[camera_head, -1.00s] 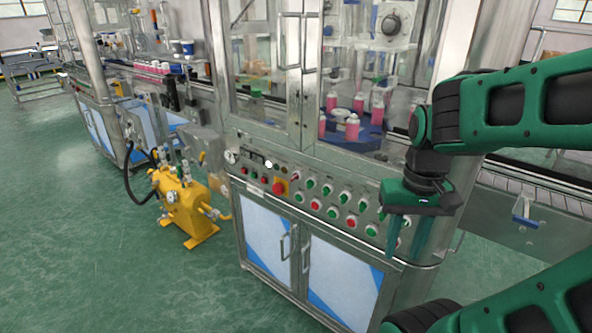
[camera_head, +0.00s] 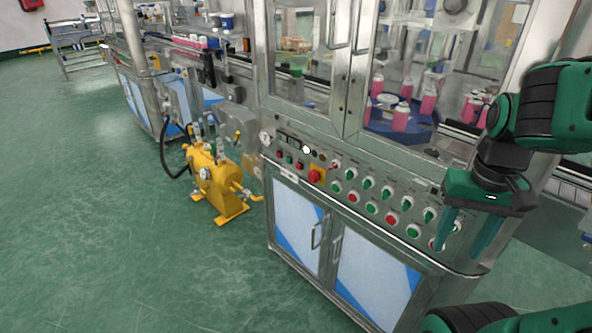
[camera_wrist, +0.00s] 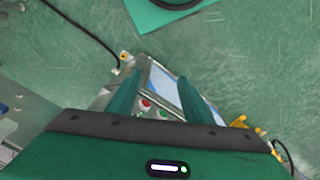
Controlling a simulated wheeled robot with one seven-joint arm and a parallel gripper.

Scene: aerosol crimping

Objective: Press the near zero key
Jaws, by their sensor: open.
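The control panel (camera_head: 325,165) is a sloped steel strip on the front of the machine cabinet. At its left are small dark displays (camera_head: 288,140), a white round spot (camera_head: 306,149) and a row of small red and green keys (camera_head: 289,159). I cannot make out any labels, so I cannot tell which is the near zero key. My gripper (camera_head: 464,243) is open and empty, pointing down in front of the panel's right end, far from the small keys. The wrist view shows its fingers (camera_wrist: 160,80) apart, with part of the panel between them.
A red stop knob (camera_head: 315,176) on yellow and rows of green and red switches (camera_head: 371,208) fill the panel's middle and right. A yellow pump (camera_head: 215,185) stands left of the cabinet. Cabinet doors with handles (camera_head: 317,235) are below. The green floor in front is clear.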

